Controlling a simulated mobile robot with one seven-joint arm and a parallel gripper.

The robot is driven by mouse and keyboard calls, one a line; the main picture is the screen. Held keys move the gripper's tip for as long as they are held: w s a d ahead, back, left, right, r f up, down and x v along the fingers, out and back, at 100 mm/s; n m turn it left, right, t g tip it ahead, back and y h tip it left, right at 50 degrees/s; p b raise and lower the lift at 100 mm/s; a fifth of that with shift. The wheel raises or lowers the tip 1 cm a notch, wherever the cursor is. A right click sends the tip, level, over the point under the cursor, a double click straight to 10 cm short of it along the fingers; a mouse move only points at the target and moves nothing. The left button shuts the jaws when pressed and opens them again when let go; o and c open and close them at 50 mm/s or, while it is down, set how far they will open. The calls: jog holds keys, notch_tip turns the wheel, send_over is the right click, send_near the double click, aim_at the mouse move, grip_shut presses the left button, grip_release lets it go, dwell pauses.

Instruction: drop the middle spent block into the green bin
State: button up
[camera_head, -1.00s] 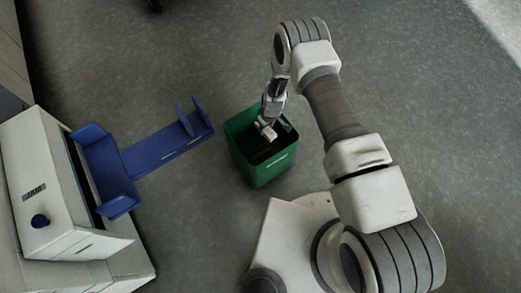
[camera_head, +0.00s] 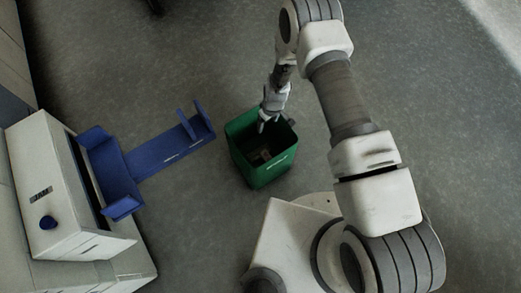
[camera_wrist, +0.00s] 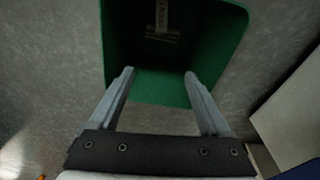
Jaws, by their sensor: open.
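The green bin (camera_head: 272,172) stands on the floor in the middle of the head view. Its inside is dark. A small pale block (camera_head: 263,154) lies down inside it. The block also shows in the wrist view (camera_wrist: 161,16), at the top edge and partly cut off. My gripper (camera_head: 264,124) is over the far part of the bin's opening, pointing down. In the wrist view its two fingers (camera_wrist: 159,74) are spread apart with nothing between them, and the bin's green wall (camera_wrist: 160,91) is beyond them.
Open grey floor (camera_head: 190,60) lies behind the bin.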

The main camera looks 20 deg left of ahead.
notch_tip(320, 180, up, 10)
jog(key=d+p, duration=0.1)
jog(key=p, duration=0.1)
jog(key=shift+s, duration=0.4)
